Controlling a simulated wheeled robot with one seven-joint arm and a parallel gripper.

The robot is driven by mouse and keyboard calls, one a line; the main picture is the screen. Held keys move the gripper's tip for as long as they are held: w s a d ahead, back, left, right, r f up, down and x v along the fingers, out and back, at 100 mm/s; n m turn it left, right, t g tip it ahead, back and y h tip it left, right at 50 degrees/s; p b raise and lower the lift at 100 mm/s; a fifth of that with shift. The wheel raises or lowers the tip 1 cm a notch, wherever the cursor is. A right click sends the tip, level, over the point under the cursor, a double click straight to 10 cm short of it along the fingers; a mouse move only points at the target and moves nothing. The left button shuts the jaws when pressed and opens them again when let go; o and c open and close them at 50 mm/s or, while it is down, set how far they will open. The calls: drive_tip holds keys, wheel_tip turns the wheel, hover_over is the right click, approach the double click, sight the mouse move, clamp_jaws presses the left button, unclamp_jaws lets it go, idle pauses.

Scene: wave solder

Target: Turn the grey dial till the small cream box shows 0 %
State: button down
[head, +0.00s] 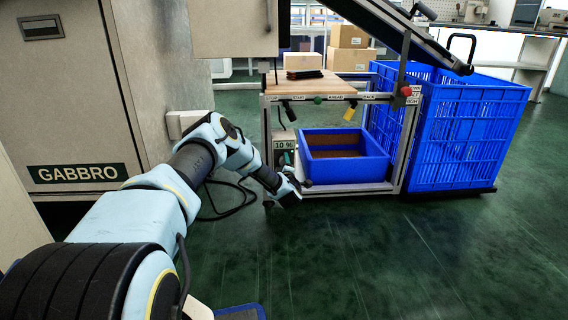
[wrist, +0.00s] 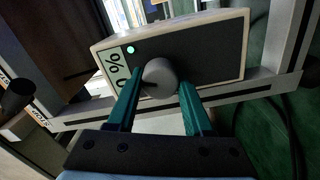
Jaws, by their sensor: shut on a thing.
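The small cream box (head: 284,143) stands low on the left side of the workstation frame, and its display reads 10 % in the head view. In the wrist view the cream box (wrist: 220,45) has a dark face, a lit green dot and a sideways display (wrist: 115,68) showing "0 %", with the lower part cut off by a finger. The grey dial (wrist: 160,75) sticks out from the face. My gripper (wrist: 161,82) is shut on the dial, one teal finger on each side. In the head view my gripper (head: 290,192) is at the box's lower part, and the dial cannot be made out.
A blue bin (head: 345,172) sits on the low shelf just right of my gripper. A large blue crate (head: 460,130) stands further right. A grey cabinet marked GABBRO (head: 75,110) is at the left. A dark cable (head: 225,212) lies on the floor. The green floor in front is clear.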

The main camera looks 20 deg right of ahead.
drive_tip(key=shift+f+n, duration=0.1)
drive_tip(key=shift+n, duration=1.6)
drive_tip(key=shift+c, duration=1.5)
unclamp_jaws()
drive_tip(key=shift+s, duration=0.1)
drive_tip(key=s+a+p, duration=0.2)
drive_tip(key=s+p, duration=0.2)
drive_tip(key=s, duration=0.6)
drive_tip(key=shift+s+p, duration=0.25)
drive_tip(key=shift+p, duration=0.1)
